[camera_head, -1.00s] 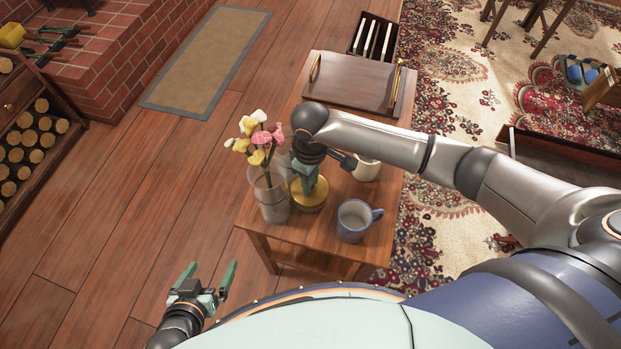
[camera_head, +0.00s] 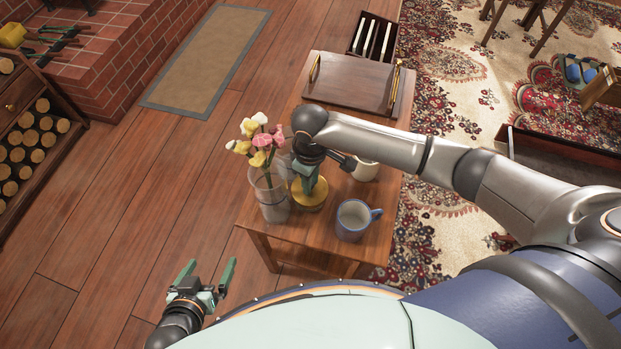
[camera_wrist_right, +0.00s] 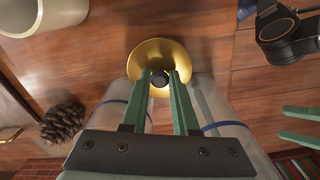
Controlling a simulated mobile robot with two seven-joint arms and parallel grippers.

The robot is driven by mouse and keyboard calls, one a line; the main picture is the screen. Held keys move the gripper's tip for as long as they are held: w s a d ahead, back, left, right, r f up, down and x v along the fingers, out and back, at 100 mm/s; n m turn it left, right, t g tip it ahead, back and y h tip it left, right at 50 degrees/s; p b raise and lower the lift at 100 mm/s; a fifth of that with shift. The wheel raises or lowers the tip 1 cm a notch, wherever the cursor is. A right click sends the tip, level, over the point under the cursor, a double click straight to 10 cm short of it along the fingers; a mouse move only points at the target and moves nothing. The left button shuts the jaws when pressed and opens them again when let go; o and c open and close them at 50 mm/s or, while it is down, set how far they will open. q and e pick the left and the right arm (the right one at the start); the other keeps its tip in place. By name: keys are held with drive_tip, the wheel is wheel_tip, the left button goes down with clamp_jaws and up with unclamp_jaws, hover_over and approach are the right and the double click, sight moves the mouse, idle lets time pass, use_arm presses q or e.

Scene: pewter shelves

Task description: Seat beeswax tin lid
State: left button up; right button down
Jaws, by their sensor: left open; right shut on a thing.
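A round golden lid (camera_wrist_right: 160,62) with a dark knob lies under my right gripper (camera_wrist_right: 160,78). The gripper's green fingers are closed on the knob. In the head view my right gripper (camera_head: 306,187) points down onto the golden tin and lid (camera_head: 309,198) on the small wooden table. A golden side shows below the rim there, but I cannot tell whether the lid is level or fully down on the tin. My left gripper (camera_head: 211,270) is open and empty, low at the left, beyond the table's front edge.
A glass vase with flowers (camera_head: 271,200) stands close left of the tin. A blue-rimmed mug (camera_head: 353,220) is at the right front, a cream mug (camera_head: 366,171) behind. A pine cone (camera_wrist_right: 62,118) lies on the table. A wooden tray (camera_head: 352,82) is at the back.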

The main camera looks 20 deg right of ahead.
drive_tip(key=shift+p, duration=0.5)
drive_tip(key=shift+f, duration=0.5)
idle(1.2)
drive_tip(key=shift+f+p, duration=0.1)
drive_tip(key=shift+p, duration=0.35)
idle(0.3)
drive_tip(key=c, duration=0.6)
unclamp_jaws()
